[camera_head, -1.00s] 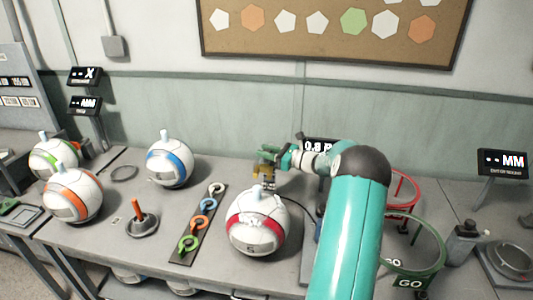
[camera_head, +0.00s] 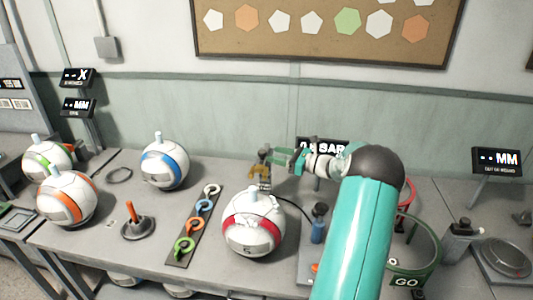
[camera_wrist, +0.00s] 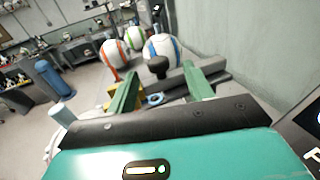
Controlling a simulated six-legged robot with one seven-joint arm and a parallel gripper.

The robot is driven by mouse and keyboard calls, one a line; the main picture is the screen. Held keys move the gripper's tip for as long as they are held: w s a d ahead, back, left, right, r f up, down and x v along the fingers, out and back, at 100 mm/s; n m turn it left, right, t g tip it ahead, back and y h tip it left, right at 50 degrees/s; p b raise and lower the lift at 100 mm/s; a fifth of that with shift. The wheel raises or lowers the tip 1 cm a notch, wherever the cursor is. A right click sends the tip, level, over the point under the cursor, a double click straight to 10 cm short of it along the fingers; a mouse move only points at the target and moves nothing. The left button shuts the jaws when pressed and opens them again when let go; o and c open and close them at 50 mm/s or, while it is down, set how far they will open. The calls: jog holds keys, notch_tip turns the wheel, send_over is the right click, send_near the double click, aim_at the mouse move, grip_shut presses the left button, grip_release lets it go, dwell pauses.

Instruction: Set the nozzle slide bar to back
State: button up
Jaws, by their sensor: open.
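What looks like the nozzle slide bar is a dark grey bar (camera_wrist: 178,78) with a black knob (camera_wrist: 158,66) in the wrist view. In that view my gripper (camera_wrist: 162,92) is open and empty, with one green finger on each side of the knob. I cannot tell whether a finger touches it. In the head view my gripper (camera_head: 284,159) is just right of a brass-yellow nozzle part (camera_head: 259,174), behind the red-striped ball (camera_head: 252,222). The slide bar is hard to make out there.
Blue-striped (camera_head: 164,165), orange-striped (camera_head: 66,199) and green-striped (camera_head: 47,155) balls stand at left. A blue bottle (camera_head: 318,226) stands near my arm.

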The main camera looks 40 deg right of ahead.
jog(key=v, duration=0.7)
jog(key=shift+s, duration=0.25)
jog(key=w+a+r+n+g, duration=0.1)
jog(key=a+r+n+g, duration=0.2)
jog(key=a, duration=0.7)
jog(key=w+a+r+n+g+y, duration=0.15)
jog(key=a+n+g, duration=0.35)
jog(key=a, duration=0.6)
jog(key=a+r+n+g+h, duration=0.15)
jog(key=a+n, duration=0.35)
jog(key=a, duration=0.5)
jog(key=s+a+r+n+g+h, duration=0.1)
jog(key=s+a+r+n+h, duration=0.2)
jog(key=s+a+n, duration=1.4)
jog(key=shift+s+a+r+n+h, duration=0.3)
jog(key=shift+s+n+h, duration=0.4)
jog(key=shift+s+h, duration=1)
jog(key=shift+w+f+g, duration=0.1)
jog(key=shift+w+g, duration=0.15)
